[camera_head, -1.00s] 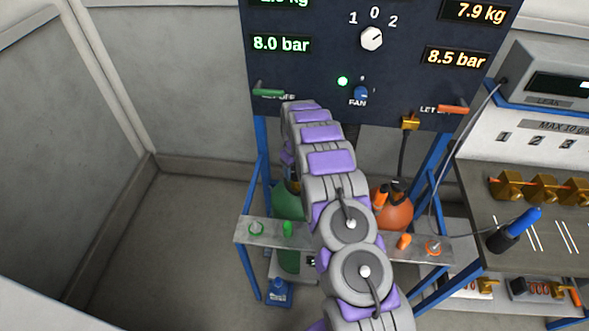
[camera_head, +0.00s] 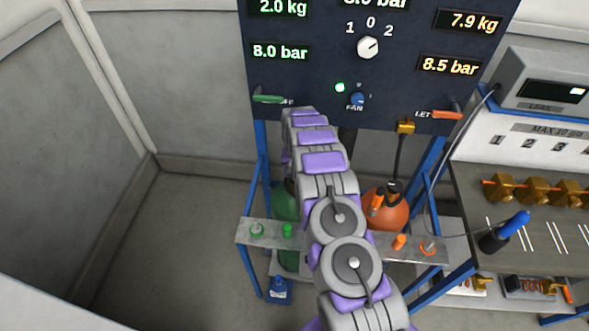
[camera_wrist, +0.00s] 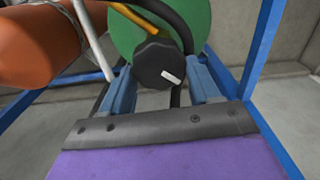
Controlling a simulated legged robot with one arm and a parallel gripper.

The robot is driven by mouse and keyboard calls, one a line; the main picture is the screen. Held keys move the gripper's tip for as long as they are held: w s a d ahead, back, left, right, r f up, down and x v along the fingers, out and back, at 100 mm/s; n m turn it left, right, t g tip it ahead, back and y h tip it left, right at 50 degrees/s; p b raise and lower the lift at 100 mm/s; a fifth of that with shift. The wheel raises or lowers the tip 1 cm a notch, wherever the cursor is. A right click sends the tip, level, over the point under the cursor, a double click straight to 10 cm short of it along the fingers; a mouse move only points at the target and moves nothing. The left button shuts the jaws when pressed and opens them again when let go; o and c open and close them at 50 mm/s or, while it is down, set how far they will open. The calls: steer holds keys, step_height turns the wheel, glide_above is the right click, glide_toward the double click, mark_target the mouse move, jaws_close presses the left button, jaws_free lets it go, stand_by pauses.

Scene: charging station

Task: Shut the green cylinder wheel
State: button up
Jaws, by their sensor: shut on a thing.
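The green cylinder (camera_head: 287,203) stands behind the shelf bar in the head view, partly hidden by my arm. In the wrist view the green cylinder (camera_wrist: 199,22) fills the top middle. Its wheel (camera_wrist: 150,60) is a dark, faceted knob with a white mark, facing the camera. My gripper (camera_wrist: 162,80) has a blue finger on each side of the wheel and is shut on it. In the head view my arm hides the gripper and the wheel.
An orange cylinder (camera_head: 385,213) stands to the right, and appears close at upper left in the wrist view (camera_wrist: 35,40). A hose and a yellow rod cross near the wheel. Blue frame legs (camera_head: 262,170) flank the cylinders. A metal shelf bar (camera_head: 270,240) runs in front.

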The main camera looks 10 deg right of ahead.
steer(key=m+p, duration=0.2)
steer(key=m, duration=0.2)
steer(key=shift+s+r+m, duration=0.1)
steer(key=shift+r+m, duration=0.05)
steer(key=shift+m, duration=0.15)
steer(key=m+p, duration=0.2)
steer(key=m, duration=0.2)
steer(key=shift+s+d+m, duration=0.1)
steer(key=shift+d+m, duration=0.05)
steer(key=shift+m, duration=0.25)
steer(key=o, duration=1.1)
steer(key=shift+c, duration=0.2)
step_height(320, 180, up, 17)
steer(key=shift+p, duration=0.35)
